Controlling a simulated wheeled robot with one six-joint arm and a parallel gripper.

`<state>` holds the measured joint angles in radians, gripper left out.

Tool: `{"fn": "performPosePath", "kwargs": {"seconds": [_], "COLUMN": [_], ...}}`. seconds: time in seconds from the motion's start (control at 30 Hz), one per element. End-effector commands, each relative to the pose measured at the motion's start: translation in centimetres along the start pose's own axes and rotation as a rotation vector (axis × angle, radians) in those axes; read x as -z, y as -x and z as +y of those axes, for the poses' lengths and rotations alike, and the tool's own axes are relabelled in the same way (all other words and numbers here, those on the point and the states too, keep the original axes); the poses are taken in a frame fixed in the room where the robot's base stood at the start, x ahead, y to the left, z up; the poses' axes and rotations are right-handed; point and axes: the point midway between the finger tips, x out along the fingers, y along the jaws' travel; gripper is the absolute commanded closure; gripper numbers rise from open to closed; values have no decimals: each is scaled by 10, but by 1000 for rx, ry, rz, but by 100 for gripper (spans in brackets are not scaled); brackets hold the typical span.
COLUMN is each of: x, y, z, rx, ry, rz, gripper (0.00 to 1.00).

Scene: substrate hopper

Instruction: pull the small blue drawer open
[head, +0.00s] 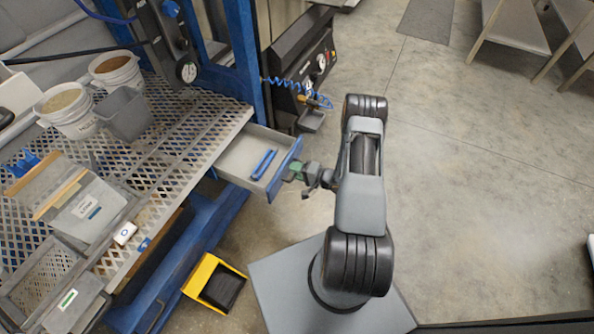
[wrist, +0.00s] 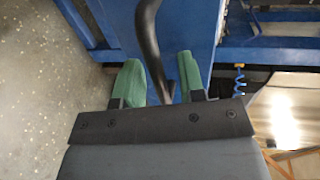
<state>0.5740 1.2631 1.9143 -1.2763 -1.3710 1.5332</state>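The small blue drawer (head: 284,169) stands pulled out from under the perforated bench top in the head view, its grey tray (head: 238,158) showing. A blue object (head: 264,164) lies inside it. My gripper (head: 293,172) is at the outer side of the drawer front. In the wrist view the blue front (wrist: 190,35) fills the upper middle, with a dark curved handle (wrist: 147,30) across it. The green fingertips of my gripper (wrist: 160,82) are apart, with the handle's lower end between them, closer to the right finger. A gap shows left of the handle.
The perforated bench (head: 190,135) holds buckets (head: 65,108), a grey bin (head: 125,112) and bags (head: 90,208). A dark machine (head: 300,60) stands behind the drawer. Open floor (head: 480,170) lies to the right.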

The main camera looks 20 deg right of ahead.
Motion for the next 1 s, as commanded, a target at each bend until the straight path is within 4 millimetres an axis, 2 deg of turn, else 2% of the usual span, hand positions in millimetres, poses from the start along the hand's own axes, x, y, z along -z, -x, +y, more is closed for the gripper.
{"fn": "performPosePath", "kwargs": {"seconds": [0.17, 0.27, 0.7, 1.0], "x": [1, 1, 1, 0], "y": [8, 22, 108, 135], "z": [-1, -2, -2, 0], "rx": [0, 0, 1, 0], "ry": [0, -2, -1, 0], "rz": [2, 4, 4, 1], "gripper": [63, 63, 63, 63]}}
